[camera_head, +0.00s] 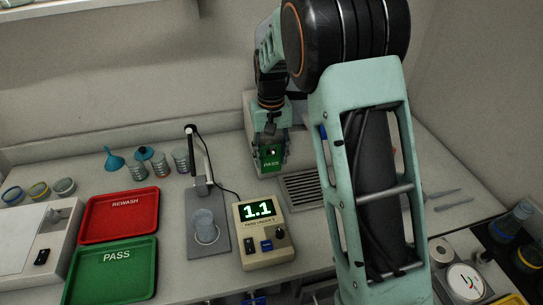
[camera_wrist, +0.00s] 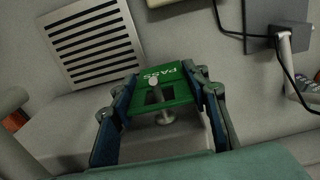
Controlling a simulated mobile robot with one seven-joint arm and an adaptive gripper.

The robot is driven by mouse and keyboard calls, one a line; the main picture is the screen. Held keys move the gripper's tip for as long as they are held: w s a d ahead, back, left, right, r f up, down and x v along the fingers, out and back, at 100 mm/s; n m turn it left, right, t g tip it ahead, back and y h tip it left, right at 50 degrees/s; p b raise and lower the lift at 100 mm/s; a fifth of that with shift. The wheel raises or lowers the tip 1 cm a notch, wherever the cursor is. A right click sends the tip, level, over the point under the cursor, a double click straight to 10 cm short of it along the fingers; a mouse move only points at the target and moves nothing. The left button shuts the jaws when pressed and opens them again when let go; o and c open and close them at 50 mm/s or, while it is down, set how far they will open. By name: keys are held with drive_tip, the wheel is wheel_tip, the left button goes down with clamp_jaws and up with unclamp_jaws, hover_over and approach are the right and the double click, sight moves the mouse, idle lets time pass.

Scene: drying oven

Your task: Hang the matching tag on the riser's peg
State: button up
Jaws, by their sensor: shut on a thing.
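A green tag (camera_head: 272,163) reading PASS hangs from my gripper (camera_head: 271,143) at the front of the pale riser (camera_head: 250,112). In the wrist view my gripper (camera_wrist: 164,112) is shut on the tag (camera_wrist: 177,76), with a finger at each side edge. A metal peg (camera_wrist: 154,83) with a round head shows at the tag's opening. I cannot tell whether it passes through the opening or stands in front of it.
A red REWASH tray (camera_head: 121,234) and a green PASS tray (camera_head: 112,288) lie at the left. A probe stand (camera_head: 219,236) with a beaker (camera_head: 205,224) stands left of the meter. A slotted vent (camera_head: 303,190) lies right of the tag. Bottles (camera_head: 500,232) stand far right.

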idle(0.3)
drive_tip(key=o, duration=0.8)
drive_tip(key=shift+r, duration=0.15)
